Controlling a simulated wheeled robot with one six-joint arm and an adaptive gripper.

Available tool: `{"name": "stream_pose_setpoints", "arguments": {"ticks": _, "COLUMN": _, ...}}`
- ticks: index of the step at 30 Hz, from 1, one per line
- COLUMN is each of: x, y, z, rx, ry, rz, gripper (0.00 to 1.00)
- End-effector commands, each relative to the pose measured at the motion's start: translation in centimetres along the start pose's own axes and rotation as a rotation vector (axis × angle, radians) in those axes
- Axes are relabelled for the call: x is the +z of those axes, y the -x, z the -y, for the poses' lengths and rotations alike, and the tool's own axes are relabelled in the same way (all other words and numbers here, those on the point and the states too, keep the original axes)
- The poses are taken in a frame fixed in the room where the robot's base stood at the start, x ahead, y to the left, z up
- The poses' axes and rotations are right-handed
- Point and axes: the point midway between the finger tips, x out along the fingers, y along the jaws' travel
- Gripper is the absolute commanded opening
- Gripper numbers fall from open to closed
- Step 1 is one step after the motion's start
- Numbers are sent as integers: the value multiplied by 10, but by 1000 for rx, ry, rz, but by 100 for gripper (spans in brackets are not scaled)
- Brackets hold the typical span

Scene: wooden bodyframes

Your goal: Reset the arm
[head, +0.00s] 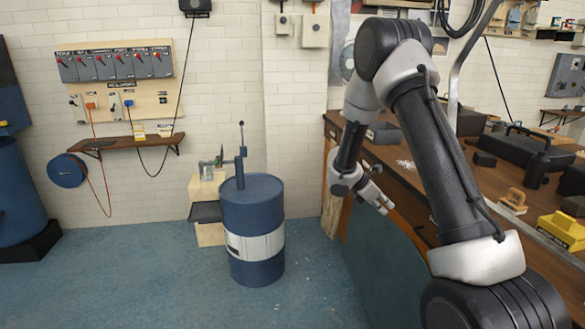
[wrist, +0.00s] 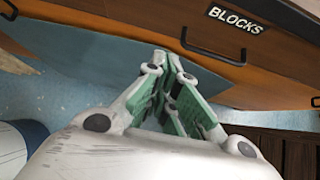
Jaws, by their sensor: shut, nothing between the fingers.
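My gripper (head: 379,201) hangs at the end of my bent arm, in front of the wooden workbench (head: 404,190) in the head view. Its fingers point down and to the right. In the wrist view my gripper (wrist: 173,62) has its green-padded fingers together, with nothing between them. Beyond the fingertips lie a blue panel and the bench's orange-brown front with a dark handle and a "BLOCKS" label (wrist: 237,20).
A blue drum (head: 252,212) stands on the floor left of my gripper. Black cases (head: 514,155) and a yellow block (head: 563,230) sit on the bench at right. A wall shelf (head: 127,142) and cable reel (head: 67,170) are at left. Blue floor lies open in front.

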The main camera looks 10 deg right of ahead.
Motion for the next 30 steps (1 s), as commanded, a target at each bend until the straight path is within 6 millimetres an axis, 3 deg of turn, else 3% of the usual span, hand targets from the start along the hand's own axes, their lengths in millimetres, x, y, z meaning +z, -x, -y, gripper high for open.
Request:
{"name": "stream_pose_setpoints", "arguments": {"ticks": 2, "x": 0, "y": -1, "z": 3, "rx": -13, "ry": -51, "rz": 0, "gripper": 0}}
{"name": "stream_pose_setpoints", "arguments": {"ticks": 4, "x": -2, "y": -6, "z": 22, "rx": -69, "ry": -132, "rz": -11, "gripper": 0}}
{"name": "stream_pose_setpoints", "arguments": {"ticks": 8, "x": -2, "y": -5, "z": 73, "rx": -206, "ry": -315, "rz": -34, "gripper": 0}}
{"name": "stream_pose_setpoints", "arguments": {"ticks": 14, "x": 28, "y": 44, "z": 139, "rx": -347, "ry": -669, "rz": -108, "gripper": 0}}
{"name": "stream_pose_setpoints", "arguments": {"ticks": 21, "x": 59, "y": 118, "z": 213, "rx": -465, "ry": -1070, "rz": -270, "gripper": 0}}
{"name": "stream_pose_setpoints", "arguments": {"ticks": 30, "x": 76, "y": 200, "z": 295, "rx": -527, "ry": -1441, "rz": -595, "gripper": 0}}
